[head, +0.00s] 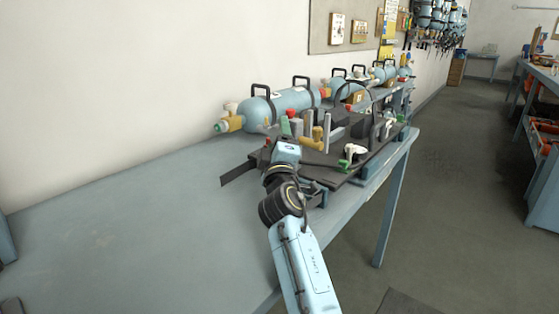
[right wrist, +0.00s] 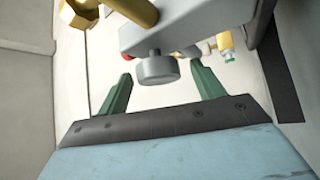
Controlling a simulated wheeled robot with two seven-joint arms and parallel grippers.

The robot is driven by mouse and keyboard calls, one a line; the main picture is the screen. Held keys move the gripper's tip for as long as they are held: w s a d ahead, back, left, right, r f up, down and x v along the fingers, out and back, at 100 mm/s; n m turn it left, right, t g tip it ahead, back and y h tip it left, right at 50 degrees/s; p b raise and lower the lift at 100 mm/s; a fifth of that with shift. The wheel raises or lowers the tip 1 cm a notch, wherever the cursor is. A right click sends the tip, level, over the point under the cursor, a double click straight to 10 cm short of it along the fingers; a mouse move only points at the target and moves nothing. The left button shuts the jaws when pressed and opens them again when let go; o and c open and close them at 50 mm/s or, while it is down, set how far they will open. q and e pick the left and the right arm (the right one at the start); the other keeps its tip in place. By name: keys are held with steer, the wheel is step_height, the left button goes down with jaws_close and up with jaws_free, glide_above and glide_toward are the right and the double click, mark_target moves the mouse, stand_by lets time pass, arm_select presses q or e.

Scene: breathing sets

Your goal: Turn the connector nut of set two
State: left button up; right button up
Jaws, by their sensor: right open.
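A breathing set lies on the workbench in the head view, with a dark backplate (head: 325,172), grey upright parts and a brass fitting (head: 317,138). I cannot read a number that marks it as set two. My right gripper (head: 284,134) is at the near left part of this set, partly hidden by its own wrist. In the right wrist view, its green fingers (right wrist: 160,82) are open, with a round grey knob (right wrist: 157,69) between or just beyond them; contact cannot be told. A brass hexagonal nut (right wrist: 80,13) shows at the upper left. My left gripper is out of view.
Light blue cylinders (head: 283,103) with black handles lie behind the set along the wall. The workbench (head: 130,220) is clear to the left. Its right edge drops to open floor (head: 445,180). Another bench (head: 545,130) stands at the far right.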

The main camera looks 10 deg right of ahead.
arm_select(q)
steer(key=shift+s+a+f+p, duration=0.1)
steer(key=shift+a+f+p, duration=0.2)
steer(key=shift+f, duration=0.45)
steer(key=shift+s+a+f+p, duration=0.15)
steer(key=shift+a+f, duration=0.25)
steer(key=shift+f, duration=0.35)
arm_select(e)
steer(key=v, duration=1.2)
steer(key=shift+f, duration=0.1)
